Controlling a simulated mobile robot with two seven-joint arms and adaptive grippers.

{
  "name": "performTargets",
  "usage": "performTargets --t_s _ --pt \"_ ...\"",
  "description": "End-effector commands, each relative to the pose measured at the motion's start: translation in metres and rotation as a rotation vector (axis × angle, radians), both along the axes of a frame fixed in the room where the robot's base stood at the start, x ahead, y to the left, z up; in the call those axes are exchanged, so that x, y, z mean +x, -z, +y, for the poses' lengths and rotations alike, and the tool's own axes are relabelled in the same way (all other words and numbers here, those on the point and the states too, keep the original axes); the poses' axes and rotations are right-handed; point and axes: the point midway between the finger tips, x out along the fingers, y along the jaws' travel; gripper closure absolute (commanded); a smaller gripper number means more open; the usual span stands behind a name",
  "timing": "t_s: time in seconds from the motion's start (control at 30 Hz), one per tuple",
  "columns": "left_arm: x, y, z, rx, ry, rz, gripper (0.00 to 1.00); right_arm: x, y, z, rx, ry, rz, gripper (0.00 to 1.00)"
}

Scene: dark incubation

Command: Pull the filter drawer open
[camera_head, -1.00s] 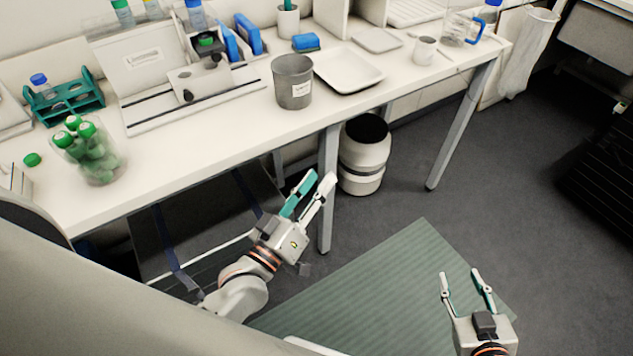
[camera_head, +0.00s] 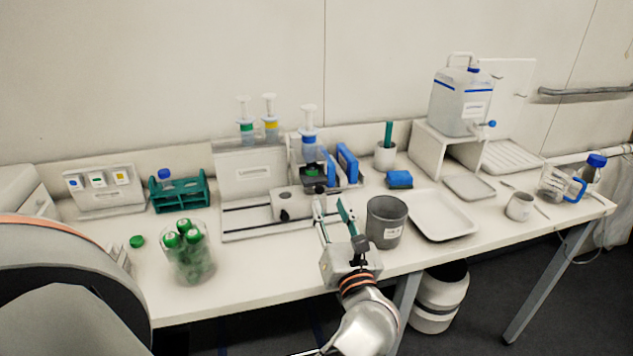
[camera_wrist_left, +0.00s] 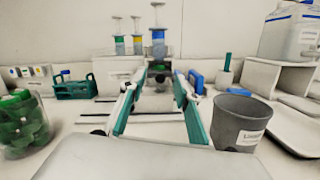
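A white and grey device stands at the back middle of the bench. Its low front block (camera_head: 291,205), which looks like the filter drawer, has a dark round knob (camera_head: 284,215) on its face. My left gripper (camera_head: 331,208) is open and empty over the bench, just right of this block in the head view and pointing to the back. In the left wrist view its two fingers (camera_wrist_left: 155,95) spread apart, with the device behind them. The block is partly hidden there. I cannot tell how far the drawer is out. My right gripper is not in view.
A grey bucket (camera_head: 386,222) stands close right of my left gripper, with a white tray (camera_head: 441,216) beyond it. A jar of green-capped tubes (camera_head: 188,255) stands to the left. Syringes (camera_head: 309,140) rise above the device. The bench front between jar and gripper is clear.

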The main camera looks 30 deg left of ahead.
Motion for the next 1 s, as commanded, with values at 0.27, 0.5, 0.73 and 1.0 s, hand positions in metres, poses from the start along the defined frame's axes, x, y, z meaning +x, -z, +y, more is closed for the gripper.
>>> performTargets --t_s 0.27,0.5,0.73,1.0 --pt "0.011 0.014 0.003 -0.274 -0.02 -0.066 0.68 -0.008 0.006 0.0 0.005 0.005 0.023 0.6" --pt "0.033 0.014 0.03 -0.268 -0.02 -0.066 0.68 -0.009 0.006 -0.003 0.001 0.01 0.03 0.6" --pt "0.052 0.014 0.052 -0.267 -0.019 -0.064 0.68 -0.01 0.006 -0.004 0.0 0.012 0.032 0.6" --pt "0.058 0.015 0.059 -0.267 -0.019 -0.062 0.68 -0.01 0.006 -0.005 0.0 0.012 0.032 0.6"
